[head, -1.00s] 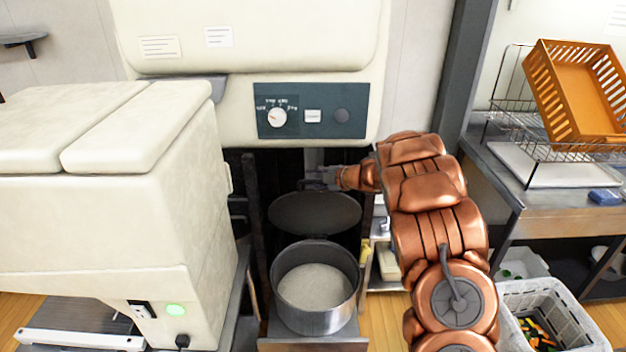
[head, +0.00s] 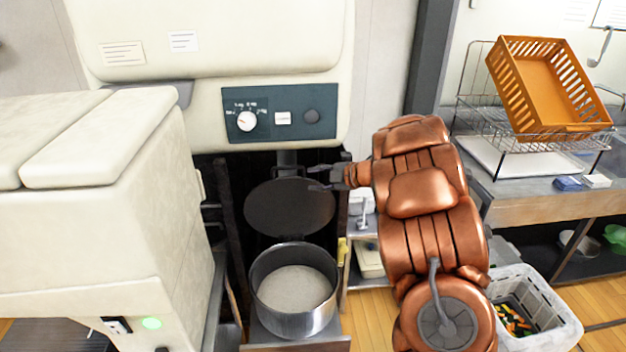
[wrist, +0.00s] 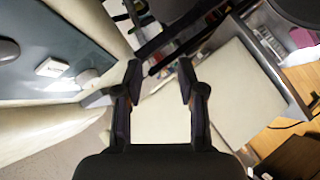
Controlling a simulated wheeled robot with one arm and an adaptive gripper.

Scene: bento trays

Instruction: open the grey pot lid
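The grey pot (head: 293,318) stands on a low shelf under the cream machine, and pale, rice-like contents show inside it. Its dark round lid (head: 289,208) is raised and tilted back behind the pot, so the pot's mouth is uncovered. My gripper (head: 314,178) is at the upper right of the lid, close to its top edge; whether they touch cannot be told. In the wrist view my gripper (wrist: 160,80) is open, with nothing between its two fingers. A dark rounded shape at that view's upper right may be the lid.
The machine's control panel (head: 278,111) is just above my gripper. A cream cabinet (head: 120,215) stands close on the left. On the right are a counter with an orange basket (head: 548,88) on a wire rack and a white crate (head: 562,322) on the floor.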

